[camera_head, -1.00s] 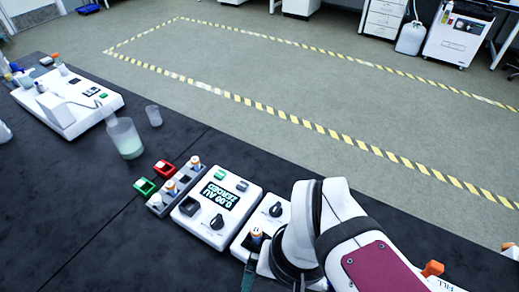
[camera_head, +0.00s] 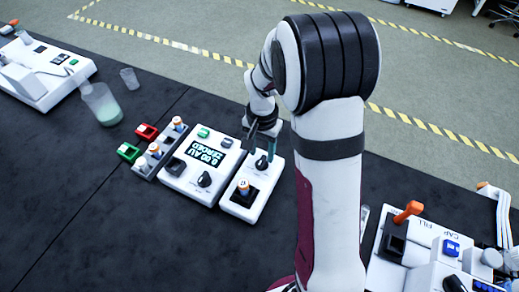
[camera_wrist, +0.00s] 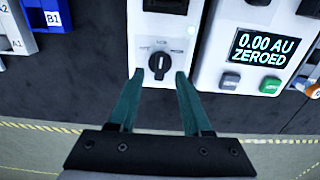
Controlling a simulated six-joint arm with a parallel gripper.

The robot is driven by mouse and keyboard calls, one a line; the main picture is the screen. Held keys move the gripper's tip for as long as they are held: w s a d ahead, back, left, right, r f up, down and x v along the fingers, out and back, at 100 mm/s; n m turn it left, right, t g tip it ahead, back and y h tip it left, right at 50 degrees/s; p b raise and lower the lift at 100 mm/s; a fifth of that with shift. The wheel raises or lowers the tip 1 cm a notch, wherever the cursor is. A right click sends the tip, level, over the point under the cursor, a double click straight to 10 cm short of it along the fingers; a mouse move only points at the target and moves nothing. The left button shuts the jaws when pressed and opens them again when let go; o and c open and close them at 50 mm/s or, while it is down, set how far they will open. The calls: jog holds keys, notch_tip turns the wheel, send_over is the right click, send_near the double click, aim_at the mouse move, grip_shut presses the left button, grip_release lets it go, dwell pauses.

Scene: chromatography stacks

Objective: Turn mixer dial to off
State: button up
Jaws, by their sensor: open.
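The mixer (camera_head: 252,200) is a small white box with a black dial (camera_head: 262,162) and an orange-capped vial (camera_head: 243,186) in its black socket. In the wrist view the dial (camera_wrist: 159,64) has a pale pointer mark close to upright, with tiny labels to its left and right that I cannot read. My gripper (camera_head: 260,148) is open over the dial end of the mixer. In the wrist view its green fingertips (camera_wrist: 160,74) stand on either side of the dial, apparently with gaps; contact is not visible.
A white meter (camera_head: 200,168) reading "0.00 AU ZEROED" stands close beside the mixer. A white unit with an orange lever (camera_head: 407,212) stands right of my arm.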

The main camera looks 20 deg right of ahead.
aim_at(262, 160)
jog(key=shift+f, duration=1.65)
grip_shut()
